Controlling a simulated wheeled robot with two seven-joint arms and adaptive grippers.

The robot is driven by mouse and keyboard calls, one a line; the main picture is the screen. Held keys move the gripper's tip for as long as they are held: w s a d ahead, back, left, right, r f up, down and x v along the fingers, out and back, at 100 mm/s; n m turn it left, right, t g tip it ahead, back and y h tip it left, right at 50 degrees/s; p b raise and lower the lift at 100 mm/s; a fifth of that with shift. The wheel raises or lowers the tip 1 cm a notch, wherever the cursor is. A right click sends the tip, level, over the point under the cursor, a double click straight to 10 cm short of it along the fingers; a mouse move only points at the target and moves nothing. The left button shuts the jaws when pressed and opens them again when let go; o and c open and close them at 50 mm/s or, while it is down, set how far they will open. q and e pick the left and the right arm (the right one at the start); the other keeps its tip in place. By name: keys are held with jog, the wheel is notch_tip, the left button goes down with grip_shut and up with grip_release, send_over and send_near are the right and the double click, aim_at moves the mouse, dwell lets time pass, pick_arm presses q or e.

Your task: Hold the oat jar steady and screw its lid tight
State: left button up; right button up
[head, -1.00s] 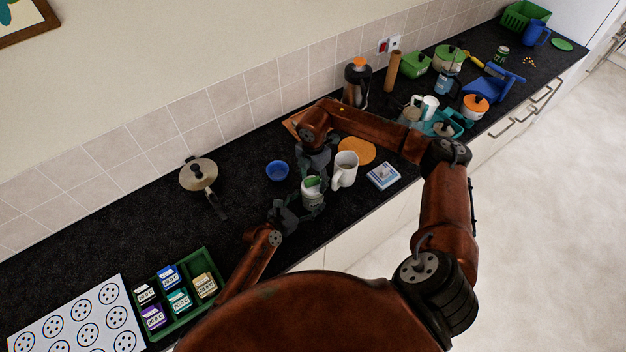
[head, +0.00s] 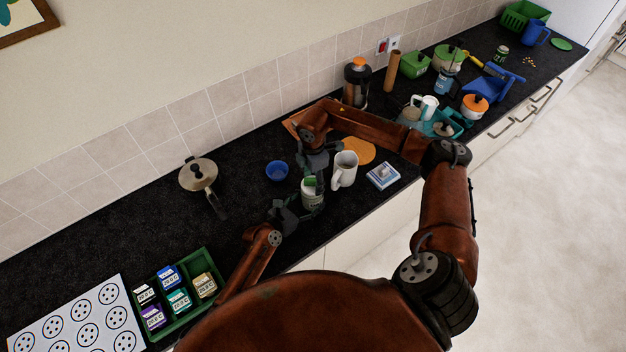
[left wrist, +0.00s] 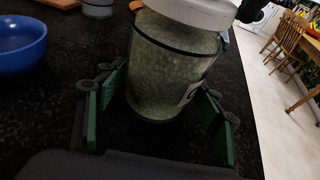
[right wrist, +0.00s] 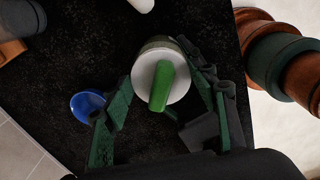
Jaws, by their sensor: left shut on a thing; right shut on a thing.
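The oat jar (head: 313,201) stands upright near the front edge of the dark counter. In the left wrist view the clear jar (left wrist: 172,68) is full of pale oats. My left gripper (left wrist: 158,110) is shut on the jar's body, one green-padded finger on each side. A white lid (right wrist: 145,82) with a green bar across its top sits on the jar. My right gripper (right wrist: 163,88) comes from above and is shut on the lid, with fingers on both sides. In the head view the right gripper (head: 315,170) partly hides the lid.
A blue bowl (head: 277,170) is to the left. A small blue-white box (head: 383,176) lies near the front edge. Counter around the pan (head: 198,175) is clear.

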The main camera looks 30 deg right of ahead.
pick_arm(q)
jog(key=shift+r, duration=0.1)
pick_arm(e)
jog(key=shift+s+f+m, duration=0.15)
jog(key=shift+f+m, duration=0.05)
jog(key=shift+m, duration=0.3)
jog(key=shift+d, duration=0.1)
jog(key=o, duration=1.4)
jog(key=shift+o, duration=0.2)
jog(key=shift+r, duration=0.1)
pick_arm(q)
jog(key=shift+c, duration=0.2)
pick_arm(e)
notch_tip(320, 180, up, 12)
pick_arm(q)
jog(key=o, duration=1.1)
